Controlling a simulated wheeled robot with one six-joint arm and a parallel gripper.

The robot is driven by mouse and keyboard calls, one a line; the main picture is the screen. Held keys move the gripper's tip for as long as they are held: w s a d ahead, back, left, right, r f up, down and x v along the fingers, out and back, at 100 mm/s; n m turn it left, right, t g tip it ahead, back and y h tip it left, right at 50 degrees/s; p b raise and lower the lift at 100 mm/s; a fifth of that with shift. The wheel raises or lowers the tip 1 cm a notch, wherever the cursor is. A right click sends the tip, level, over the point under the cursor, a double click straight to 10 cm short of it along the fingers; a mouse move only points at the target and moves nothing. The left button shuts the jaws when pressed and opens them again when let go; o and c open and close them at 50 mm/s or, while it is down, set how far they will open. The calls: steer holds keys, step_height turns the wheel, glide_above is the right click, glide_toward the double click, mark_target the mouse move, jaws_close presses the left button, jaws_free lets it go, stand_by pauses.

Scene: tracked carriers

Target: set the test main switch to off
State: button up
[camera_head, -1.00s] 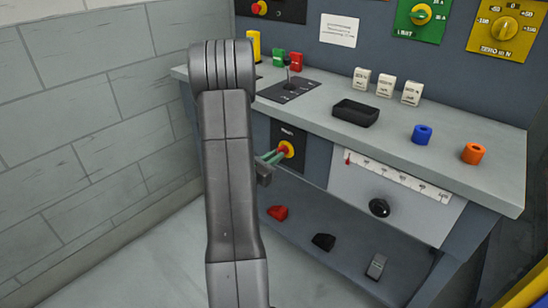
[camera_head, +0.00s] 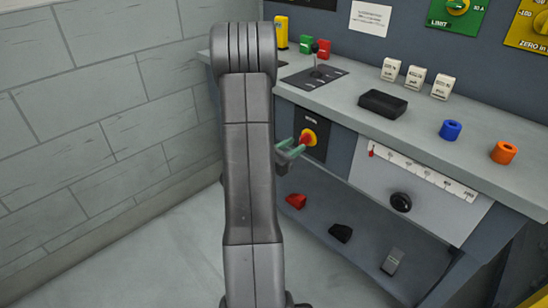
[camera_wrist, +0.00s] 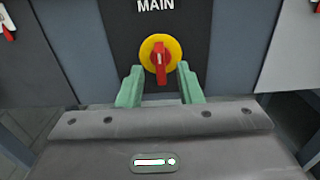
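The test main switch (camera_head: 309,138) is a red handle on a round yellow disc, on a black panel under the bench top. In the wrist view the switch (camera_wrist: 160,58) sits below the word MAIN. Its red handle stands upright, with a pale mark on it. My gripper (camera_wrist: 160,69) is open, its green fingers spread left and right of the handle's lower part. In the head view my gripper (camera_head: 301,145) is just in front of the switch. I cannot tell whether a finger touches it. No position marks show around the disc.
A black knob (camera_head: 400,202) and a slider scale (camera_head: 424,173) are on the grey panel to the right. A lower shelf (camera_head: 350,218) carries loose parts. A block wall stands left.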

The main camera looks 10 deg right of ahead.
steer(key=v, duration=1.2)
steer(key=shift+p, duration=0.45)
steer(key=shift+d, duration=0.1)
steer(key=b+x, duration=0.1)
steer(key=x, duration=1.2)
steer(key=shift+w+d, duration=0.25)
